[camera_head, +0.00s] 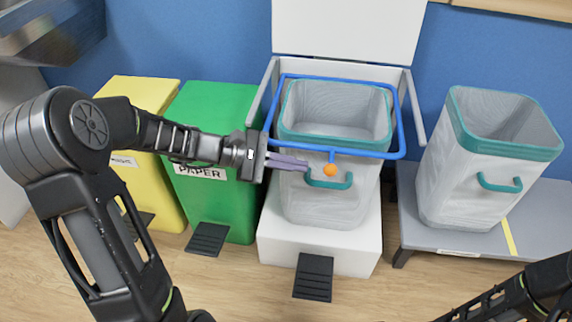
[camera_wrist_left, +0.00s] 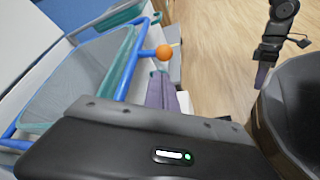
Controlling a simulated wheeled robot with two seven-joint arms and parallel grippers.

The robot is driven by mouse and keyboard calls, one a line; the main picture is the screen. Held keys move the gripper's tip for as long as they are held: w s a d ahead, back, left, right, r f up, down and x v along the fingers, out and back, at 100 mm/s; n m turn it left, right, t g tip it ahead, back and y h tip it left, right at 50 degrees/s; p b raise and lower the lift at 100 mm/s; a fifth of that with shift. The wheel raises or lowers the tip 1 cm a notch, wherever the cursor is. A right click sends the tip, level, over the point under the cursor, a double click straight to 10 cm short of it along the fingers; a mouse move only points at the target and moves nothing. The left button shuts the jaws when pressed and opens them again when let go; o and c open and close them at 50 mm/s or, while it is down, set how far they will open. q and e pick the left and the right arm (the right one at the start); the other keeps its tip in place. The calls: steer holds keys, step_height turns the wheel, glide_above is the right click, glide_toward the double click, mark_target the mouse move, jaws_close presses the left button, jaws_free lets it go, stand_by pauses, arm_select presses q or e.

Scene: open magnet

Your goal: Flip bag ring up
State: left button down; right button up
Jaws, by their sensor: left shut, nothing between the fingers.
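The blue bag ring (camera_head: 348,153) lies roughly level around the top of the middle grey bin (camera_head: 310,203). Its orange knob (camera_head: 330,170) sticks out at the front, above the bin's teal handle (camera_head: 330,182). My left gripper (camera_head: 306,166) is shut and empty, its tips just left of the knob. In the left wrist view the ring (camera_wrist_left: 124,80) and knob (camera_wrist_left: 164,51) show beyond my left fingers (camera_wrist_left: 160,92); I cannot tell whether they touch. My right gripper (camera_wrist_left: 262,74) shows small in the left wrist view; its opening is unclear.
The white housing (camera_head: 320,240) has its lid (camera_head: 348,28) standing open behind the bin. Yellow (camera_head: 150,95) and green (camera_head: 215,105) bins stand left. Another grey bin (camera_head: 465,180) stands on a low grey platform (camera_head: 540,225) at right. Floor in front is mostly clear.

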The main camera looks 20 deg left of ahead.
arm_select(q)
steer(key=b+x, duration=0.1)
steer(key=x, duration=0.4)
steer(key=shift+w+d+f, duration=0.15)
steer(key=shift+w+d, duration=0.05)
steer(key=shift+d, duration=0.1)
